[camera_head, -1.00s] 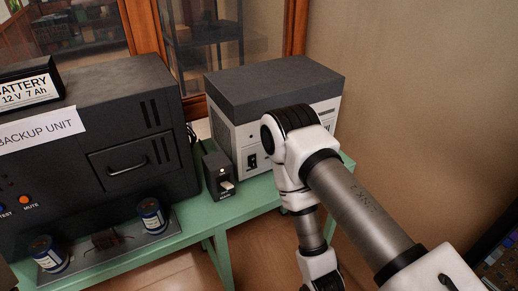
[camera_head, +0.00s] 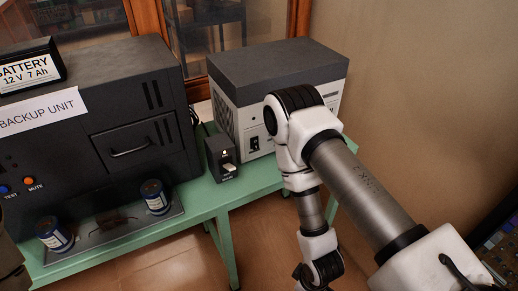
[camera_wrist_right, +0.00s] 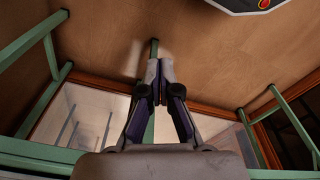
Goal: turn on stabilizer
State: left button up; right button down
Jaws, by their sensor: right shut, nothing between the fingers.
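A white box with a dark grey top (camera_head: 275,68), which looks like the stabilizer, stands on the green table at the back. A black switch (camera_head: 254,145) is on its white front; its setting is too small to tell. My right arm hides the right part of that front. In the head view my right gripper is not clearly seen, as the arm runs down to the bottom edge. In the right wrist view my right gripper (camera_wrist_right: 160,68) is shut and empty, with wooden floor and green table legs beyond it. My left gripper is not in view.
A small black box (camera_head: 219,160) with a pale lever or plug stands left of the stabilizer. The black backup unit (camera_head: 88,125) carries a battery (camera_head: 32,67). Two blue cylinders (camera_head: 155,197) stand before it. The green table (camera_head: 250,185) has a little bare top at its front.

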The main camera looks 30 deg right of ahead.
jog(key=w+d+r+n+t+y+b, duration=0.1)
jog(key=w+r+n+t+b, duration=0.15)
jog(key=w+n+t, duration=0.75)
jog(key=w+d+r+n+t+b, duration=0.1)
jog(key=w+d+r+b, duration=0.1)
jog(key=w+d+r, duration=0.2)
jog(key=w+d+r+n+t+b, duration=0.1)
jog(key=w+d+r+n+t, duration=0.1)
jog(key=w+r, duration=0.8)
jog(key=w+d, duration=0.1)
jog(key=w, duration=0.5)
jog(key=shift+d+r+h+b, duration=0.35)
jog(key=shift+h, duration=0.05)
